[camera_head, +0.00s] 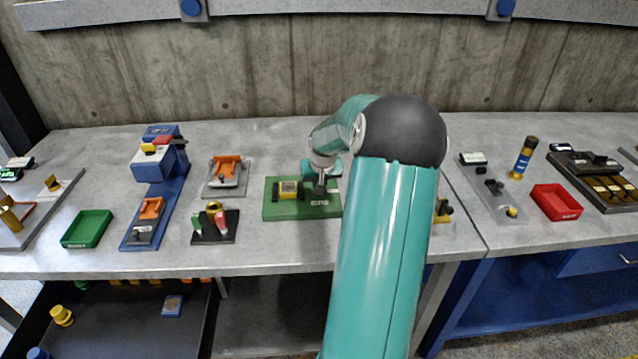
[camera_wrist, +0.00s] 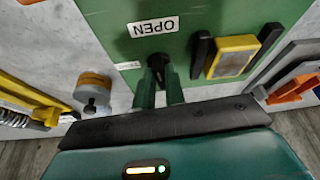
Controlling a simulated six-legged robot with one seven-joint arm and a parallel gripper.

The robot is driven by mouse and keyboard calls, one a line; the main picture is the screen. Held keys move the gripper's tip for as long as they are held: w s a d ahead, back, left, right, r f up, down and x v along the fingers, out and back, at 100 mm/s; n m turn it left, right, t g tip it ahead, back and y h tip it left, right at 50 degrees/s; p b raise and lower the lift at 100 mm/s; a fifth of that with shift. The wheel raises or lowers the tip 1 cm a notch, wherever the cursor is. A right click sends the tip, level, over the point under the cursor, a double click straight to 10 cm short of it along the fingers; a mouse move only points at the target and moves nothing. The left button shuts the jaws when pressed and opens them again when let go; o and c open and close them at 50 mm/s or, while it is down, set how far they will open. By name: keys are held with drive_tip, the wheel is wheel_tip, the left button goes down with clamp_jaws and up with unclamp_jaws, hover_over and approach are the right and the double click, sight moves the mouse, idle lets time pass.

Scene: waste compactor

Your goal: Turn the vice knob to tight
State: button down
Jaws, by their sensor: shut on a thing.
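The vice stands on a green base plate (camera_head: 308,211) in the middle of the bench in the head view. Its yellow-framed block (camera_head: 288,190) sits between two black jaws, and the same block shows in the wrist view (camera_wrist: 233,57). The green plate (camera_wrist: 200,20) carries a white label reading OPEN (camera_wrist: 153,27), upside down in the wrist view. My gripper (camera_wrist: 160,85) is shut on the dark vice knob (camera_wrist: 156,64), which its fingers partly hide. In the head view my gripper (camera_head: 322,180) is at the right side of the vice, partly hidden by my arm.
An orange clamp fixture (camera_head: 226,172) and a black stand with coloured handles (camera_head: 215,226) lie left of the vice. A green tray (camera_head: 87,228) is farther left. A red tray (camera_head: 556,202) is right. A yellow-topped cylinder (camera_wrist: 93,90) stands near the plate.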

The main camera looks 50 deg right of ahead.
drive_tip(key=n, duration=0.2)
drive_tip(key=n+y, duration=0.1)
drive_tip(key=n, duration=0.1)
drive_tip(key=shift+s+d+t, duration=0.15)
drive_tip(key=shift+d+t, duration=0.1)
drive_tip(key=shift+t, duration=0.15)
drive_tip(key=n, duration=0.1)
drive_tip(key=n+y, duration=0.1)
drive_tip(key=n, duration=0.1)
drive_tip(key=n+y, duration=0.1)
drive_tip(key=shift+d+n, duration=0.25)
drive_tip(key=shift+n, duration=0.05)
drive_tip(key=n, duration=0.1)
drive_tip(key=n+y, duration=0.1)
drive_tip(key=n, duration=0.2)
drive_tip(key=shift+d+n+y, duration=0.25)
drive_tip(key=shift+n+y, duration=0.05)
drive_tip(key=shift+y, duration=0.1)
drive_tip(key=shift+d+n+g+y, duration=0.2)
drive_tip(key=shift+n+g+y, duration=0.25)
drive_tip(key=shift+n, duration=1.35)
drive_tip(key=c, duration=1.5)
unclamp_jaws()
drive_tip(key=shift+o, duration=0.2)
